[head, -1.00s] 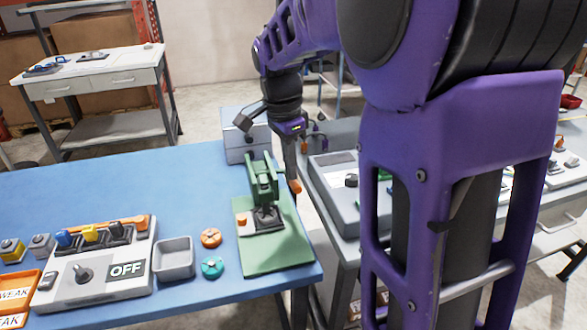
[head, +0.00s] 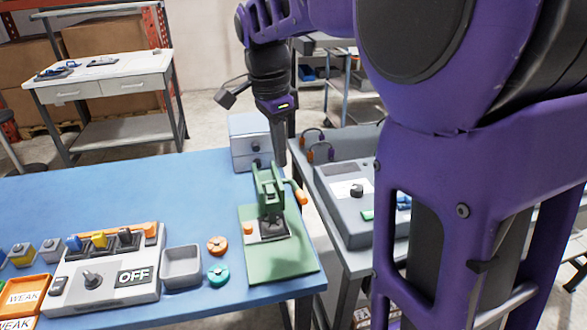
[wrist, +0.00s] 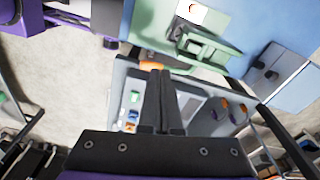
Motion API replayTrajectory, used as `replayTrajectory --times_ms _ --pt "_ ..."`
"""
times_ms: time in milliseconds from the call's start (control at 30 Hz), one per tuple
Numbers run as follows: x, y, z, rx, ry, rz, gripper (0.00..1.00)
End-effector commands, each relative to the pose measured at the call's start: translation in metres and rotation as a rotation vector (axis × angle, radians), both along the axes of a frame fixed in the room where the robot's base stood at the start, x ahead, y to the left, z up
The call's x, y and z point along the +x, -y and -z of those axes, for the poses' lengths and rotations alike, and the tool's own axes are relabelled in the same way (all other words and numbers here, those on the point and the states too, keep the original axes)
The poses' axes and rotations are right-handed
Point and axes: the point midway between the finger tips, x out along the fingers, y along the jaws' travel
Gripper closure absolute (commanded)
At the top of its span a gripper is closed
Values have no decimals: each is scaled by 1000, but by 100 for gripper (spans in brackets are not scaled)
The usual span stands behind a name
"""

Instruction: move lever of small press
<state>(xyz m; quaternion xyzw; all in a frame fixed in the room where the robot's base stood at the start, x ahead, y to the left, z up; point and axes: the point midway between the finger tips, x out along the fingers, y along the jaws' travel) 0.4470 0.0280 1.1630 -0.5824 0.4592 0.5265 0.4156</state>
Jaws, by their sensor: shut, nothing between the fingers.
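The small green press (head: 268,190) stands on a green base plate (head: 280,262) at the right end of the blue table. Its lever ends in an orange handle (head: 301,196) that sticks out to the right of the frame, tilted down. My gripper (head: 281,162) points down, shut and empty, just above and behind the press, apart from the handle in the head view. In the wrist view my shut fingers (wrist: 160,72) partly cover the orange handle (wrist: 151,65), and the green press (wrist: 205,45) is beyond. Contact cannot be told in the wrist view.
A grey box (head: 250,140) stands behind the press. A grey panel device (head: 355,190) is on the table to the right, across a gap. A grey tray (head: 182,267), an orange knob (head: 217,245), a teal knob (head: 218,273) and a switch box (head: 105,270) lie to the left.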

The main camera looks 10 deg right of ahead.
Motion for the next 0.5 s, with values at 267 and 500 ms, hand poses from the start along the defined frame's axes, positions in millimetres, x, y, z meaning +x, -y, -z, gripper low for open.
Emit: replayTrajectory --times_ms 267,500 --pt "-1 -7 -69 1 4 0 100" --pt "-2 -10 -103 0 1 0 100"
